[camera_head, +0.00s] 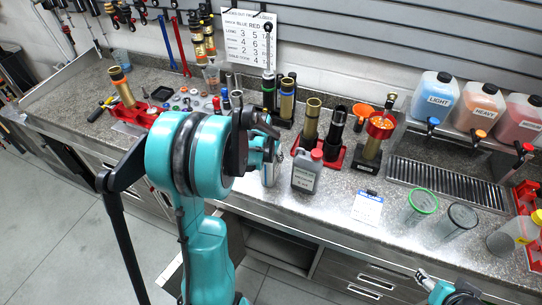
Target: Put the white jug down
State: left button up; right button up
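A small grey jug (306,174) with a red cap and a label stands upright on the counter, near its middle. No plainly white small jug shows; a pale container (508,238) with a yellow top stands at the right edge. My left gripper (272,150) is just left of the grey jug, largely hidden behind my own wrist. A silver cylinder (269,174) shows just below it; I cannot tell whether the gripper touches it or the jug. My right gripper (462,297) is cut off at the bottom edge, and its fingers cannot be made out.
Large jugs labelled LIGHT (436,98) and HEAVY (478,106) stand above a drip tray (440,185) at right. Two clear cups, one green-rimmed (420,205) and one dark-rimmed (458,222), stand near the front edge. Shock parts stand behind the grey jug. Counter around a label card (368,208) is clear.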

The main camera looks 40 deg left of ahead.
pick_arm(q)
jog(key=o, duration=0.3)
